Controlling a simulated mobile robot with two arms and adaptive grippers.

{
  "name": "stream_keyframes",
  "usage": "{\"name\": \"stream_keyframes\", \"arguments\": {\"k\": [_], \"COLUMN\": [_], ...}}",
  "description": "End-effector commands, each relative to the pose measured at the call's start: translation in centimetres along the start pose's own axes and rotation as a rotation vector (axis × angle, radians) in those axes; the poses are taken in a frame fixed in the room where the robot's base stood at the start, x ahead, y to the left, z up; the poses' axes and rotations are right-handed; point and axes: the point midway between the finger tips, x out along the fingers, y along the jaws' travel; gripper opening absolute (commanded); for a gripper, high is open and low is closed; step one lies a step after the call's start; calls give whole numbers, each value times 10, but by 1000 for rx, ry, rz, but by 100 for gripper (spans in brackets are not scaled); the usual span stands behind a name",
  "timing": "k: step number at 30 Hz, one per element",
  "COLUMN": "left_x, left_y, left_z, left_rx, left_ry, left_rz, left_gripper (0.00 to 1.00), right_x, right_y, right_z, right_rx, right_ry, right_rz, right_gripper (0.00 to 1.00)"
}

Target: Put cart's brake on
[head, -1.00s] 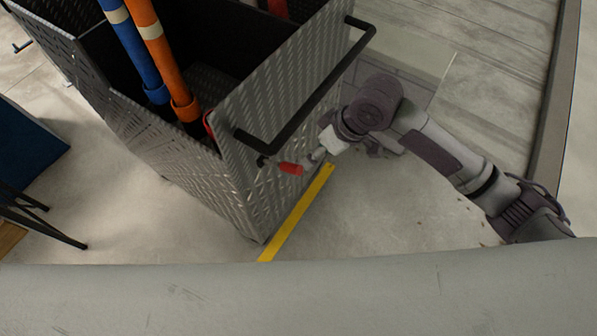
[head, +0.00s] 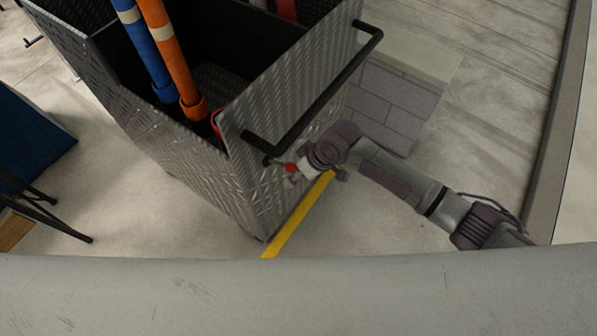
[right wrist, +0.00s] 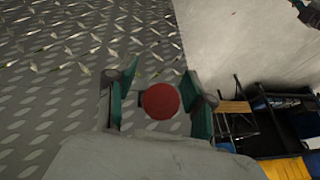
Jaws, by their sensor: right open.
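The cart (head: 225,180) is a grey diamond-plate metal box with a black push handle (head: 318,100) along its near right side. The brake lever shows as a red knob (head: 291,167) below the handle's near end. It also shows in the right wrist view as a round red end (right wrist: 161,101). My right gripper (head: 296,172) is at the red knob. In the right wrist view its two green-lined fingers (right wrist: 160,108) stand open on either side of the knob, with a gap showing at the right; contact is unclear. My left gripper is not in view.
Blue (head: 143,48) and orange (head: 172,55) tubes stand in the cart. A yellow floor line (head: 298,216) runs beside the cart's base. A dark blue thing with black legs (head: 30,140) stands at the left. The floor right of my arm is clear.

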Motion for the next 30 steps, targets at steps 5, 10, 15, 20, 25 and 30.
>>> {"name": "stream_keyframes", "arguments": {"k": [5, 10, 15, 20, 25, 30], "left_x": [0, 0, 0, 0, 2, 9], "left_y": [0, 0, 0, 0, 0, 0], "left_z": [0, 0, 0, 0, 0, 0], "left_rx": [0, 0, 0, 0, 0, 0], "left_ry": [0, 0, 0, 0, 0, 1], "left_rz": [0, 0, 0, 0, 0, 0], "left_gripper": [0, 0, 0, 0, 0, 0], "right_x": [0, 0, 0, -1, 1, 8], "right_y": [0, 0, 0, 0, 1, 2], "right_z": [0, 0, 0, 0, 1, 6], "right_rx": [0, 0, 1, 1, 0, -4], "right_ry": [0, 0, 0, 0, 10, 57], "right_rz": [0, 0, 0, 0, -2, -12], "right_gripper": [45, 16, 0, 0, 0, 0]}}
